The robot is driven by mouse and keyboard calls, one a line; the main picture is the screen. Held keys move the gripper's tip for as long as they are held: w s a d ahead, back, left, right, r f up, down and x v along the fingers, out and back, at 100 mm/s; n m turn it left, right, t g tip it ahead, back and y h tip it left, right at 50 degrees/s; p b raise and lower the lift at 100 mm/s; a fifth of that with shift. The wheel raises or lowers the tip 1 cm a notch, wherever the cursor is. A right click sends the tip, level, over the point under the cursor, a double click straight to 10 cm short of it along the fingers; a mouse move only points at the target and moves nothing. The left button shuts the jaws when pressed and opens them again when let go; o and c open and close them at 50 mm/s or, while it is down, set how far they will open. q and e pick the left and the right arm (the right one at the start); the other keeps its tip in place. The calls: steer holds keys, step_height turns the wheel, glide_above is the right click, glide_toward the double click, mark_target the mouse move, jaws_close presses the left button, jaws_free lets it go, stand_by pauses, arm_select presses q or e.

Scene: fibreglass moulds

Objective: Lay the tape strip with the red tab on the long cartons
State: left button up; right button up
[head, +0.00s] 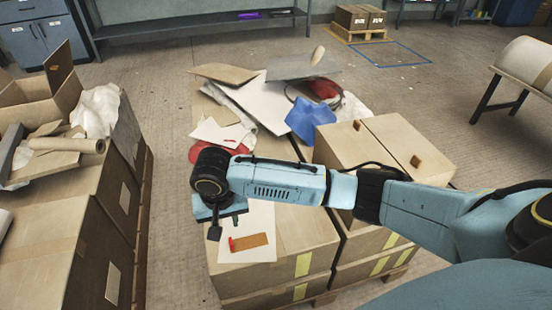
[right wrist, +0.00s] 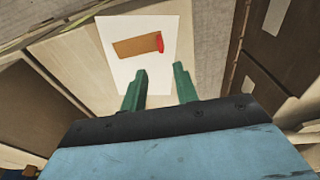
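The tape strip (head: 252,241) is a flat orange-brown piece with a red tab (head: 231,244) at one end. It lies on a white sheet (head: 262,217) on top of a front carton (head: 300,240). In the right wrist view the strip (right wrist: 135,47) lies beyond my fingertips, red tab (right wrist: 160,42) at its right end. My right gripper (right wrist: 160,88) is open and empty, its two green fingers apart over the sheet's near edge. In the head view my right gripper (head: 222,211) is beside the strip, its fingers hard to make out. My left gripper is out of view.
Longer closed cartons (head: 405,145) stand right of the sheet. Behind are scrap sheets, a blue piece (head: 309,118) and a red piece (head: 325,88). Another carton stack (head: 60,230) stands left across a floor gap. A table (head: 528,62) stands at the right.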

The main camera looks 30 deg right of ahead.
steer(key=s+a+f+n+t+y, duration=0.1)
steer(key=s+a+f+n+y, duration=0.15)
steer(key=s+f, duration=0.6)
steer(key=s+d+f+n+h, duration=0.1)
steer(key=s+d+f, duration=0.1)
steer(key=s+d, duration=0.4)
steer(key=s+d+f+n+h, duration=0.1)
steer(key=s+d+f+n, duration=0.1)
steer(key=s+d, duration=0.5)
steer(key=shift+s+d+f+t, duration=0.3)
steer(key=shift+d+f, duration=0.15)
steer(key=shift+d, duration=0.1)
steer(key=shift+s+h, duration=0.1)
steer(key=shift+h, duration=0.15)
